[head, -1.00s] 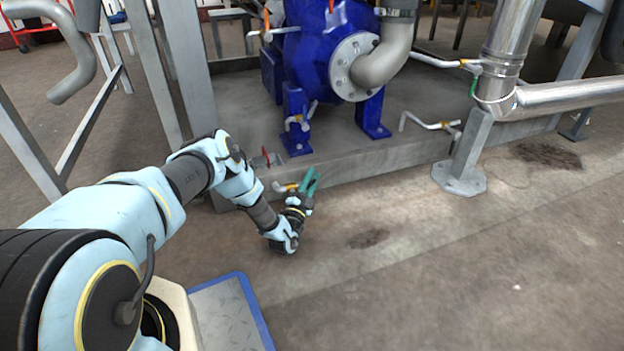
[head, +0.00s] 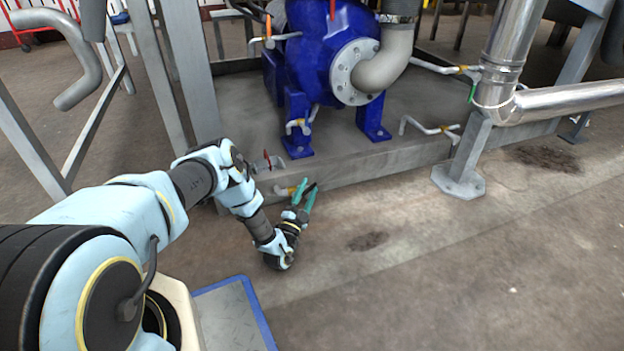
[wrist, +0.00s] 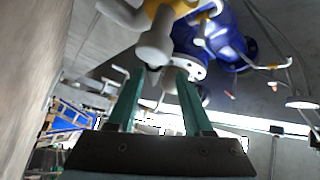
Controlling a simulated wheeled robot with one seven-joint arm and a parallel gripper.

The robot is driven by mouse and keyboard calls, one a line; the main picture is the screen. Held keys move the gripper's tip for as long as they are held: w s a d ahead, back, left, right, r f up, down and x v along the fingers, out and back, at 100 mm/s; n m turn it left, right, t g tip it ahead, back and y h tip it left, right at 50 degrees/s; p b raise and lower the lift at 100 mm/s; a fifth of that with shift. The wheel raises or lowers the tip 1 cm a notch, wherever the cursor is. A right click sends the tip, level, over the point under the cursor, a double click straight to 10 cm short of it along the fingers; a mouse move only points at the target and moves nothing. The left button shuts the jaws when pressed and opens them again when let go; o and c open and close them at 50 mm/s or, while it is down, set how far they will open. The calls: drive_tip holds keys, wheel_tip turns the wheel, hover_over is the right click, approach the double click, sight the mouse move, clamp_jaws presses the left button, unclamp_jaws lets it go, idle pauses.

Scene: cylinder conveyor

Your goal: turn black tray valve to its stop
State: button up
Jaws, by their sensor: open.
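A small valve with a yellow-brass body (head: 284,191) sticks out of the front face of the grey tray (head: 375,160) under the blue pump. In the wrist view a yellow valve body (wrist: 172,6) with a grey rounded end (wrist: 155,48) stands just beyond my fingertips. I cannot make out a black handle for certain. My gripper (head: 306,187) has green fingers and is just right of the valve, close to the tray wall. In the wrist view my gripper (wrist: 160,72) is open, with nothing clearly held. I cannot tell whether a finger touches the valve.
A red-handled valve (head: 268,161) is up and left on the tray edge. The blue pump (head: 325,60) stands above the tray. A steel pipe support (head: 463,160) is to the right, and a grey frame post (head: 190,70) is left. The floor in front is clear.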

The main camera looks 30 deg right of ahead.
drive_tip(key=s+a+p, duration=0.3)
drive_tip(key=s+a, duration=0.2)
drive_tip(key=a, duration=0.1)
drive_tip(key=shift+s+a, duration=0.4)
